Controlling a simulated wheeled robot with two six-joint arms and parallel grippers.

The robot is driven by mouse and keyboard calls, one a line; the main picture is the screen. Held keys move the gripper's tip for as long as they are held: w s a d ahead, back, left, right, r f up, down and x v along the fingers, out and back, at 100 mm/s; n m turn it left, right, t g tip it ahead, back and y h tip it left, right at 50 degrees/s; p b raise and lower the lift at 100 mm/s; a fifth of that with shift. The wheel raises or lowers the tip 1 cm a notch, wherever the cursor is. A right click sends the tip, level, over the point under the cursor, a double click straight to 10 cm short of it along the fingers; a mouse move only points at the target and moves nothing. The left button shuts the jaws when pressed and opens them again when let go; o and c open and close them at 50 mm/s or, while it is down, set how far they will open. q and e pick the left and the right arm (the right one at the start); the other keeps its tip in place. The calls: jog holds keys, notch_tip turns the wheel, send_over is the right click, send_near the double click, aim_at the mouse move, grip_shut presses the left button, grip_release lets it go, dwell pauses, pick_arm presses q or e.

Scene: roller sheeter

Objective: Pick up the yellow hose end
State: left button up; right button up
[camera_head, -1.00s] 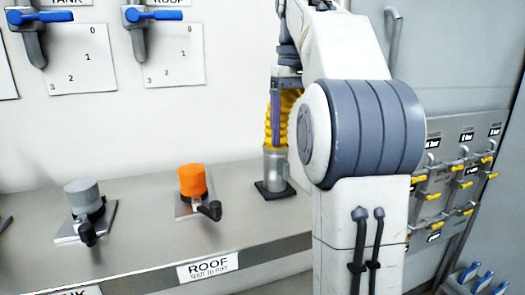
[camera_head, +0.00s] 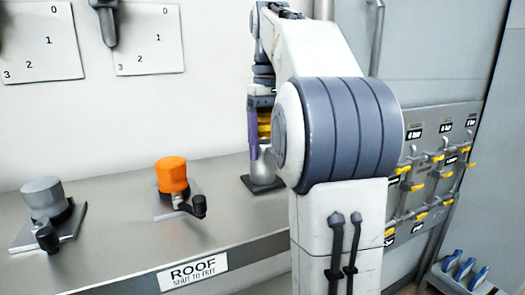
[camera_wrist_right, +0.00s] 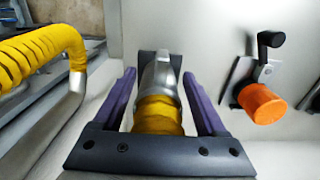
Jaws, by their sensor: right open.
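The yellow hose end (camera_head: 264,124) stands upright in its silver fitting on the steel counter, partly hidden behind my right arm in the head view. In the right wrist view the yellow hose (camera_wrist_right: 157,118) and its silver collar (camera_wrist_right: 160,78) lie between the two purple fingers. My right gripper (camera_wrist_right: 158,88) is open, with one finger on each side of the hose end and a visible gap on both sides. In the head view a purple finger of my right gripper (camera_head: 253,135) hangs beside the hose. My left gripper is not in view.
An orange knob (camera_head: 171,175) and a grey knob (camera_head: 43,198), each with a black handle, stand on the counter (camera_head: 115,235) to the left. A yellow ribbed hose (camera_wrist_right: 38,55) shows at left in the wrist view. A valve panel (camera_head: 440,150) is at the right.

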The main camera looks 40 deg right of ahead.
aim_at(269, 158)
jog(key=shift+w+f, duration=0.1)
jog(key=shift+f, duration=1.55)
grip_shut()
jog(key=shift+r, duration=0.15)
